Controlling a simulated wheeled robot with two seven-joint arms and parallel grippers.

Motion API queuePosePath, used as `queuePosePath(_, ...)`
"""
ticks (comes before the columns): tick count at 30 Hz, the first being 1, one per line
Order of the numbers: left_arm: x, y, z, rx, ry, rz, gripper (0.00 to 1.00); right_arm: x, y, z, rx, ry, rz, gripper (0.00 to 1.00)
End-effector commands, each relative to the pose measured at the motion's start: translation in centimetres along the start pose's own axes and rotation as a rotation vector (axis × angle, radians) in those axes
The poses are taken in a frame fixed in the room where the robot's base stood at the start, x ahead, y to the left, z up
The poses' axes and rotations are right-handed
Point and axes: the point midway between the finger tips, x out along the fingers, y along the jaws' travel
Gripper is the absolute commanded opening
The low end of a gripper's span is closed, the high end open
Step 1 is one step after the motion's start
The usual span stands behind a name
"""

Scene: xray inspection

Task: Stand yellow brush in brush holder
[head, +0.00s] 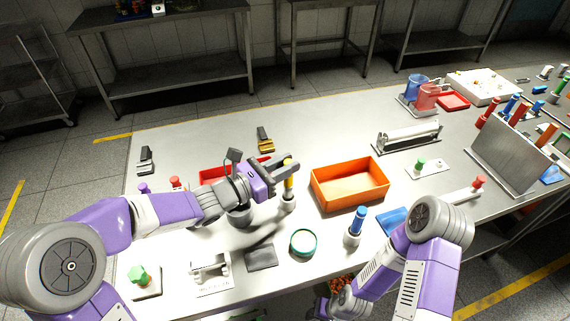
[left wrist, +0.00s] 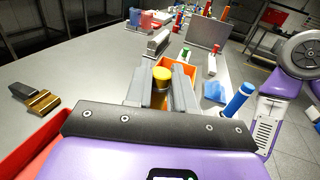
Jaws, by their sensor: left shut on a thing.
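The yellow brush (head: 289,182) is upright, held between the fingers of my left gripper (head: 284,170). A pale grey holder (head: 288,203) is directly beneath the brush; its lower end meets or enters the holder, and I cannot tell how deep it sits. In the left wrist view, the round yellow top (left wrist: 162,73) shows between the two fingers of the left gripper (left wrist: 163,88), which are shut on it. My right gripper (head: 342,304) is low at the bottom edge, partly cut off, and its fingers are unclear.
An orange bin (head: 349,199) stands right of the holder. A blue-handled brush (head: 358,221) stands upright in a similar holder in front of it. A green round dish (head: 303,243) and dark pad (head: 261,257) lie nearer. A red tray (head: 213,175) is behind my left arm.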

Motion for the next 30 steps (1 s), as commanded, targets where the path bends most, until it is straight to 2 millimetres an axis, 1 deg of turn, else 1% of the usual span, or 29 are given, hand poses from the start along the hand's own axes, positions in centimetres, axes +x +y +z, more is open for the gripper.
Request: queuePosePath(30, 0.0, 0.0, -2.7, -0.001, 0.000, 0.000, 0.00, 2.2, 0.8, -0.1, 0.000, 0.000, 0.000, 0.43)
